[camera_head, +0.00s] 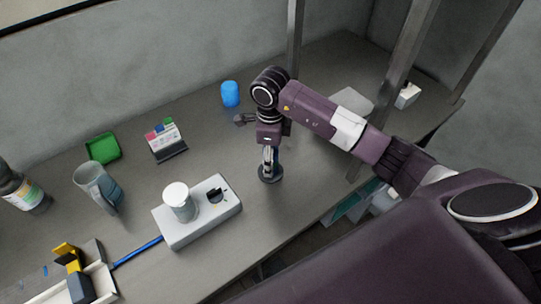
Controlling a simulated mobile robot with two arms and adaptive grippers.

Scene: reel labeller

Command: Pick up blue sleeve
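The blue sleeve (230,93), a short bright blue cylinder, stands upright at the back of the grey table. My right arm comes in from the right. My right gripper (269,165) points down in front of the sleeve and to its right, apart from it. Its fingertips are at a small dark round piece (270,177) on the table. The fingers are too small to tell whether they are open or shut, or touching that piece. My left gripper is not in view.
A white box (230,212) with a white reel-like cylinder (178,198) stands in front. A grey mug (97,188), a green tray (103,148), a card stand (165,140) and a dark bottle (22,190) are to the left. Metal posts (395,75) rise at the right. Table around the sleeve is mostly clear.

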